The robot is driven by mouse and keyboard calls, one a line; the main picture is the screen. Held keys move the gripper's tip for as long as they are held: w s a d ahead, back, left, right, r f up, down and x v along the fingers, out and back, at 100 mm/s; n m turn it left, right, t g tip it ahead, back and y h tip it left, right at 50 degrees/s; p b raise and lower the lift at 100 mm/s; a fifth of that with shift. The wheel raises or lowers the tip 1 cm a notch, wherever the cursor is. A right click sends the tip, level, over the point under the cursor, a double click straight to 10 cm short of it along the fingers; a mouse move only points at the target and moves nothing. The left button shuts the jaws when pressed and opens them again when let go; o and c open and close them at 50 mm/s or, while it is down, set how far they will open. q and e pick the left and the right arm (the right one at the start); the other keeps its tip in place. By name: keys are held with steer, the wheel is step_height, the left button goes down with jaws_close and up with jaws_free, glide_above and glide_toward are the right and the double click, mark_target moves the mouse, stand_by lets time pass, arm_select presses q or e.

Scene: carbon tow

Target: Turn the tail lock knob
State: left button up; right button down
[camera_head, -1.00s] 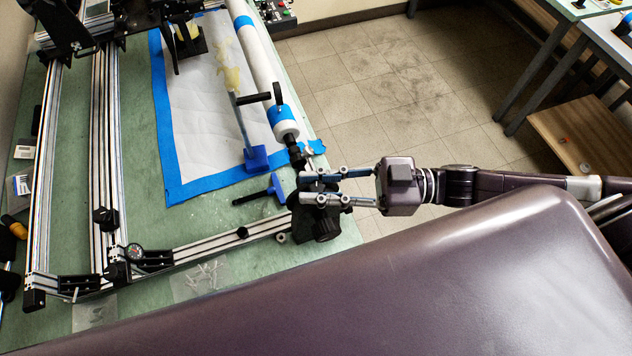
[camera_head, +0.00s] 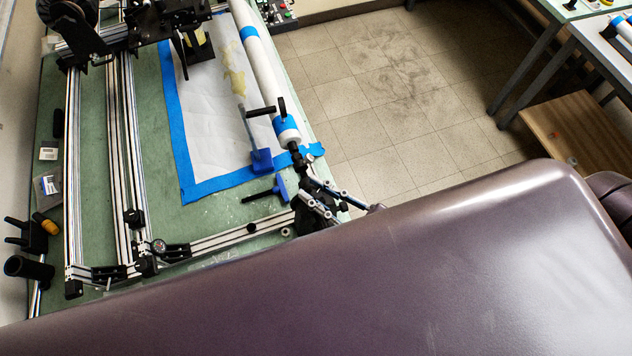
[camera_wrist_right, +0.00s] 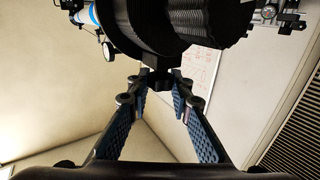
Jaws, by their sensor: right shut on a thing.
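The tail end fixture (camera_head: 305,217) is a black block at the near end of the white tube. My right gripper (camera_head: 312,194) reaches it from the lower right, with its fingertips at the block. In the right wrist view the fingers (camera_wrist_right: 161,88) converge on a small black piece (camera_wrist_right: 160,76) below a large ribbed black cylinder (camera_wrist_right: 205,25). I take this small piece to be the tail lock knob, and the gripper is shut on it. The fingertips partly cover it. How far it is turned cannot be told. My left gripper is not in view.
The white tube (camera_head: 258,60) with blue tape bands runs along the green table's right edge (camera_head: 304,85). A blue-handled tool (camera_head: 279,188) lies beside the fixture. Aluminium rails (camera_head: 120,150) stand left. Open floor (camera_head: 385,120) lies right of the table. My own purple body covers the foreground.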

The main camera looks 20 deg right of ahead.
steer(key=m+t+h, duration=0.2)
steer(key=h, duration=0.1)
steer(key=shift+m+h+p, duration=0.3)
steer(key=shift+m+t+h, duration=0.7)
steer(key=shift+m+h, duration=1.3)
steer(key=shift+h, duration=1.3)
steer(key=c, duration=1.7)
jaws_free()
steer(key=shift+s, duration=0.1)
steer(key=s, duration=1.2)
steer(key=shift+d, duration=0.1)
